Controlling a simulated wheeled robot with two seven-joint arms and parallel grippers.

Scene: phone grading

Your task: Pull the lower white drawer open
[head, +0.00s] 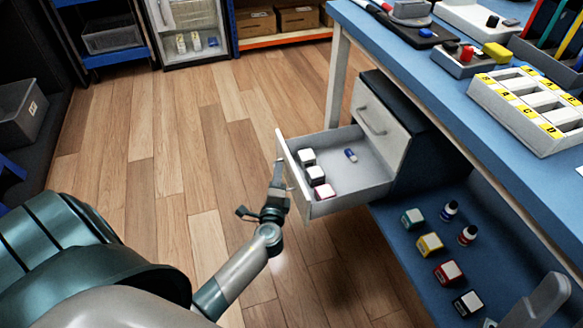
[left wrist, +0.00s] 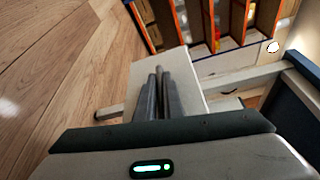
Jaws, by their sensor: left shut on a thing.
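The lower white drawer (head: 360,181) stands pulled well out of its cabinet under the blue table. Inside it lie several small white-topped boxes (head: 315,175) near the front and a small blue-and-white item (head: 351,155) further back. My left gripper (head: 280,176) is at the outer side of the drawer front, shut on its handle. In the left wrist view the two fingers (left wrist: 159,95) are together against the pale drawer front (left wrist: 188,66); they partly hide the handle. A grey part at the lower right of the head view may be my right gripper (head: 542,302); its jaws cannot be made out.
The upper drawer (head: 381,122) is shut. The blue tabletop (head: 440,72) above carries trays and tools. A lower blue shelf (head: 398,222) holds several ink-like bottles and small boxes. The wooden floor (head: 185,130) left of the drawer is clear.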

